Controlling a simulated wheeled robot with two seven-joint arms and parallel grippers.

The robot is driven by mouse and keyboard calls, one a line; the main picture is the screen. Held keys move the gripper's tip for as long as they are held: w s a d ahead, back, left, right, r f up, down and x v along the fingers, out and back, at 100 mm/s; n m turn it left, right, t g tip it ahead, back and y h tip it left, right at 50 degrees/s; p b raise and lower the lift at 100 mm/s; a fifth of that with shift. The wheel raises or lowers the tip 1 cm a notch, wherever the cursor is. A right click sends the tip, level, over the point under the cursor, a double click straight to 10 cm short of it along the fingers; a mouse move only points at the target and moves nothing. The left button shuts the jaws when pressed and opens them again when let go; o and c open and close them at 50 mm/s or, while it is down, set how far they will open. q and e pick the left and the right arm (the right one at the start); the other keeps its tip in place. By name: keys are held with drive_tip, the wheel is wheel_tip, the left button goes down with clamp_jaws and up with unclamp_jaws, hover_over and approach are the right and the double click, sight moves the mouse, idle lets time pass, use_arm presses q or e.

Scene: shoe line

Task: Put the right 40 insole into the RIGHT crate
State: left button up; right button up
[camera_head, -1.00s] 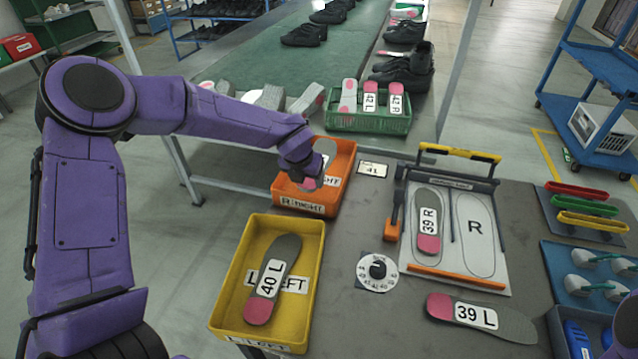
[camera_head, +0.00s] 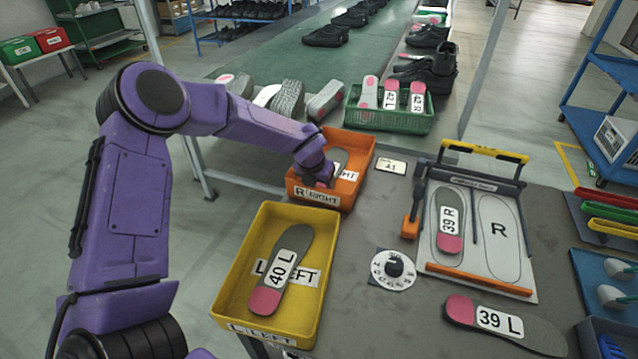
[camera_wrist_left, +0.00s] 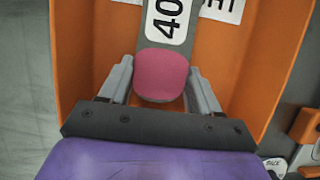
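The orange RIGHT crate (camera_head: 361,165) stands at the table's left edge, behind the yellow LEFT crate. A grey insole with a pink heel and a label reading 40 (camera_wrist_left: 163,75) is in the orange crate; the rest of its label is cut off. My left gripper (camera_wrist_left: 161,72) reaches into this crate, its two fingers along both sides of the pink heel, seemingly touching it. In the head view the arm partly hides the insole (camera_head: 338,157). Whether the insole rests on the crate floor is not clear. My right gripper is not in view.
The yellow LEFT crate (camera_head: 222,312) holds a 40 L insole (camera_head: 283,270). A 39 L insole (camera_head: 500,321) lies at the front right; a 39 R insole (camera_head: 449,222) lies in the fixture (camera_head: 478,272). A green crate (camera_head: 390,120) with insoles stands behind.

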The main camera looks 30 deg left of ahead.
use_arm(q)
drive_tip(key=o, duration=0.4)
drive_tip(key=shift+r, duration=0.15)
drive_tip(key=shift+r, duration=0.25)
drive_tip(key=v, duration=1.1)
drive_tip(key=shift+s+d+r, duration=0.1)
drive_tip(key=shift+s+r, duration=0.1)
drive_tip(key=shift+r, duration=0.05)
